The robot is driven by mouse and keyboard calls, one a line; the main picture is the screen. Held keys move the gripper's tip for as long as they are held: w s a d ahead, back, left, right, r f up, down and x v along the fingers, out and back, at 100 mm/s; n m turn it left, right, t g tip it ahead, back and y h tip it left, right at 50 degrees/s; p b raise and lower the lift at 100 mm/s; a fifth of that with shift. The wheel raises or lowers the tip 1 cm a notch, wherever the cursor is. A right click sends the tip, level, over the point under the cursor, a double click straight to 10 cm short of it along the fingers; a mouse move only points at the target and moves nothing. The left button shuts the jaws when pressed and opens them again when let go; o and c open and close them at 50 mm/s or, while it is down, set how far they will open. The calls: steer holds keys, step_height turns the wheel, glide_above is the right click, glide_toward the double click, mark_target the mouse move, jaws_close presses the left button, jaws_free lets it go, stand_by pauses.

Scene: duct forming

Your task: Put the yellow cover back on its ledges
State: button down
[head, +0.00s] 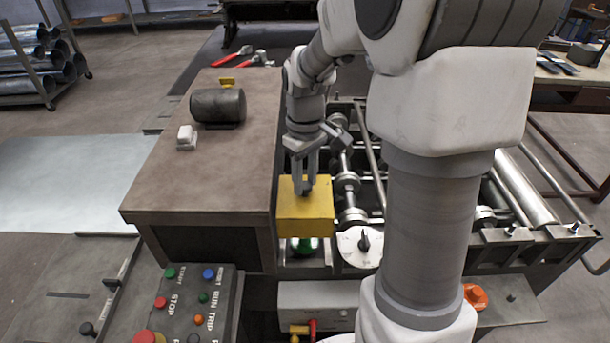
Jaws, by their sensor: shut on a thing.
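The yellow cover (305,217) is a box-shaped piece in the head view, just right of the brown-topped cabinet. My gripper (305,188) points down over it and is shut on its top. The cover sits above a green part (304,246) at the front end of the roller machine. The ledges are not clearly visible, hidden by the cover and the machine frame. I cannot tell whether the cover touches anything below.
The brown cabinet top (225,150) carries a dark motor (218,106) and a small white block (186,138). Rollers and shafts (350,185) lie right of the cover. A white dial disc (360,246) sits close by. A button panel (190,305) stands in front.

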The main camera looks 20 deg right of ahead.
mark_target(305, 205)
steer(key=shift+w+f, duration=0.15)
steer(key=shift+w, duration=0.05)
steer(key=shift+f+b, duration=3.2)
steer(key=shift+f, duration=0.85)
steer(key=shift+f, duration=0.2)
steer(key=shift+f+b, duration=0.4)
steer(key=shift+f, duration=0.05)
steer(key=shift+f, duration=0.2)
steer(key=shift+f+b, duration=0.35)
steer(key=shift+f, duration=0.05)
steer(key=shift+c, duration=2.1)
jaws_free()
steer(key=shift+o, duration=0.3)
steer(key=shift+s, duration=0.1)
